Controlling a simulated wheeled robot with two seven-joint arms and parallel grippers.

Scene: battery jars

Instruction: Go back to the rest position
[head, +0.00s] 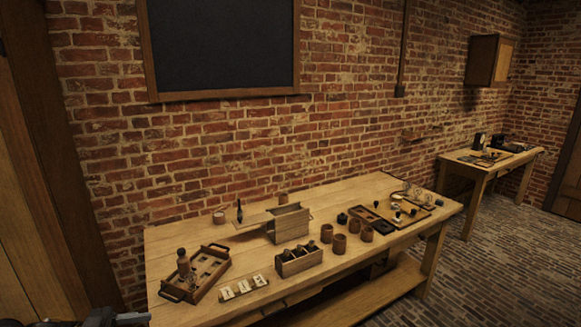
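Part of my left arm shows at the bottom left edge, with what looks like the gripper (131,318) cut off by the frame. It is in front of the wooden table and apart from it, and I cannot tell whether it is open or shut. My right gripper is not in view. The long wooden table (345,195) stands against the brick wall. Brown clay jars (339,244) stand near its middle front. An open wooden box (292,226) stands behind them.
A handled tray (212,287) with bottles, a card strip (243,288) and a divided crate (299,268) line the table's front left. A flat tray (369,216) with small dark parts is at right. A second table (530,156) stands farther right, with open brick floor (500,260) before it.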

